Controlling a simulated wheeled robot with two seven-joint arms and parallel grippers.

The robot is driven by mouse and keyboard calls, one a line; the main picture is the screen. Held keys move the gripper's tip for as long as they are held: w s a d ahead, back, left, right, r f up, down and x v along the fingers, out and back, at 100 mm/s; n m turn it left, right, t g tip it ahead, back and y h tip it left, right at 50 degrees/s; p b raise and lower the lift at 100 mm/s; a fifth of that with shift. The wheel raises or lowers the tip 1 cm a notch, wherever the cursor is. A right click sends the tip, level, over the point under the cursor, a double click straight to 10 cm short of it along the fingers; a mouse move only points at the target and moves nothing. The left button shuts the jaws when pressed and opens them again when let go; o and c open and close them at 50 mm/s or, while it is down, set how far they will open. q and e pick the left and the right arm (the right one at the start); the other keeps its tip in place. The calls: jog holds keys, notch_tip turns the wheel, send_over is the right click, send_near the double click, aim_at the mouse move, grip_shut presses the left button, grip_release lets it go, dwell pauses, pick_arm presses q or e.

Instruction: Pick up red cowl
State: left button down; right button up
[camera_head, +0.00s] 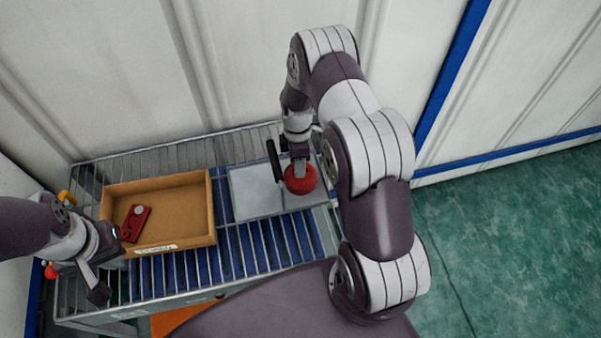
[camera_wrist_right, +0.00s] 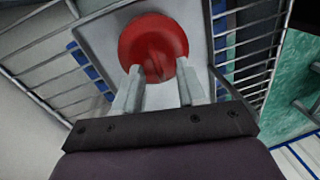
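The red cowl (camera_head: 300,180) is a round, domed part on the grey plate (camera_head: 250,194), at the right of the wire rack. In the right wrist view the cowl (camera_wrist_right: 152,35) shows a raised ridge at its near side. My right gripper (camera_wrist_right: 160,92) is over it, its two pale fingers apart and their tips at the cowl's near edge. No firm grip shows, and I cannot tell whether the fingers touch it. My left gripper (camera_head: 107,276) is at the rack's left front, away from the cowl; its fingers are not clear.
A brown open box (camera_head: 180,218) with a flat red part (camera_head: 135,222) stands left of the plate. The wire rack (camera_head: 200,283) has bare bars in front. A white wall (camera_head: 130,60) stands behind. Green floor (camera_head: 510,240) is clear at right.

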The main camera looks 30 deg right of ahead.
grip_shut()
dwell(1.4)
